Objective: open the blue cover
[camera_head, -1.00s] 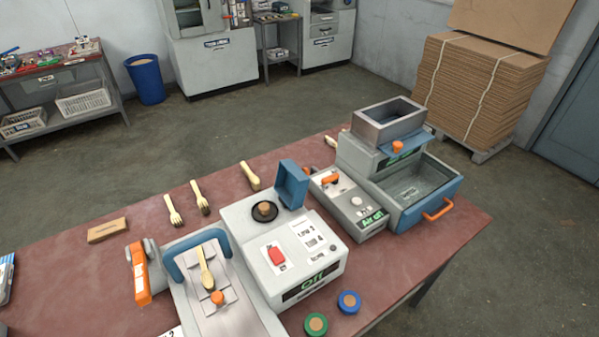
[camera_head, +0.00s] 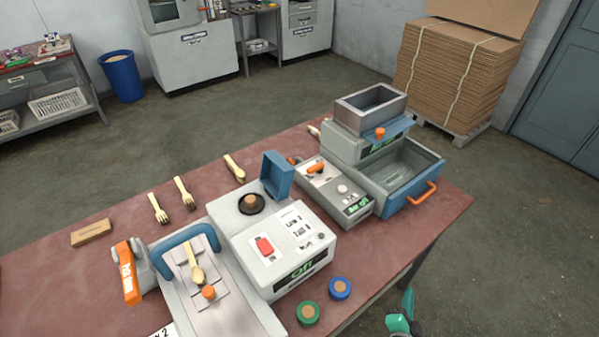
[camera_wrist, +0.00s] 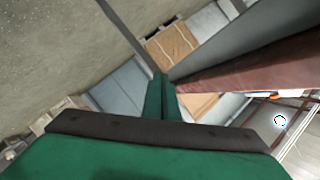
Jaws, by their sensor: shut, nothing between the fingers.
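A blue box-shaped cover (camera_head: 277,175) stands raised at the back corner of the white press machine (camera_head: 270,240). Beside it is a black round seat (camera_head: 251,204) with a wooden disc on it, uncovered. A second blue piece, a flap with an orange knob (camera_head: 380,133), sits below the metal hopper on the right machine. My gripper (camera_head: 401,315) shows as a green shape at the bottom of the head view, off the table's front edge and well apart from both blue parts. In the wrist view its green fingers (camera_wrist: 161,98) are together and empty.
A blue bin with an orange handle (camera_head: 421,194) is at the table's right end. A lever press with a blue handle (camera_head: 188,241) holds a wooden spoon. Green (camera_head: 308,313) and blue (camera_head: 340,288) round pieces lie near the front edge. Wooden forks (camera_head: 158,208) lie behind.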

